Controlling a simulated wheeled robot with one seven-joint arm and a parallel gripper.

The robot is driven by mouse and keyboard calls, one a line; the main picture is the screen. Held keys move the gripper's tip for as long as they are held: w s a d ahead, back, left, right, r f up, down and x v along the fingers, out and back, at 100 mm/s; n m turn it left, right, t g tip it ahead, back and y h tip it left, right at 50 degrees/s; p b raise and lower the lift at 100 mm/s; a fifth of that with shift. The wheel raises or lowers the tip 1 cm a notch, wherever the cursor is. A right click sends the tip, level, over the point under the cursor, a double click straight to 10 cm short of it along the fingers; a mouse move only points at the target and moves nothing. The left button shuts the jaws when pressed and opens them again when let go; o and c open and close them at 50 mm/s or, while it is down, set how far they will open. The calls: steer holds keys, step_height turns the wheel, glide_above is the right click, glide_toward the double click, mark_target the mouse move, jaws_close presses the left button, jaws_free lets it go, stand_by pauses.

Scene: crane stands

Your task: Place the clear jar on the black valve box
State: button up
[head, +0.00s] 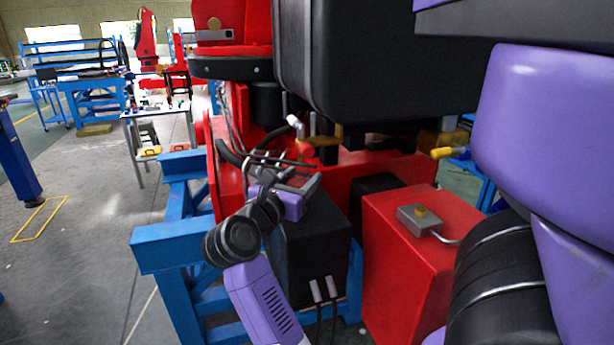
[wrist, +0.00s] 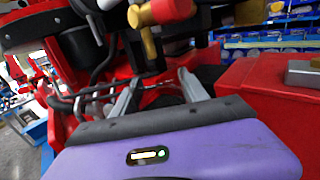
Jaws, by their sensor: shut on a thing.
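The black valve box (head: 312,252) stands below and just beyond my gripper in the head view, with two pale-ended cables on its front. My gripper (head: 297,177) is above the box's top, near its left back part. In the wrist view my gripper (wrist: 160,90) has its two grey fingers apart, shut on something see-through. I take this to be the clear jar, but its outline is too faint to make out against the red and grey behind. The wrist body hides most of the box's top in the wrist view.
A red box (head: 415,250) with a grey switch stands right of the valve box. A large black housing (head: 390,60) overhangs from above. Hoses and brass fittings (head: 325,142) sit close behind my gripper. A blue stand (head: 175,248) is at left, with open floor beyond.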

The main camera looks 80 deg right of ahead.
steer(key=x, duration=0.3)
steer(key=shift+s+d+r+p, duration=0.1)
steer(key=shift+s+p, duration=0.05)
steer(key=shift+p, duration=0.2)
steer(key=shift+f, duration=0.85)
steer(key=shift+f, duration=0.15)
steer(key=o, duration=1.4)
steer(key=shift+c, duration=0.2)
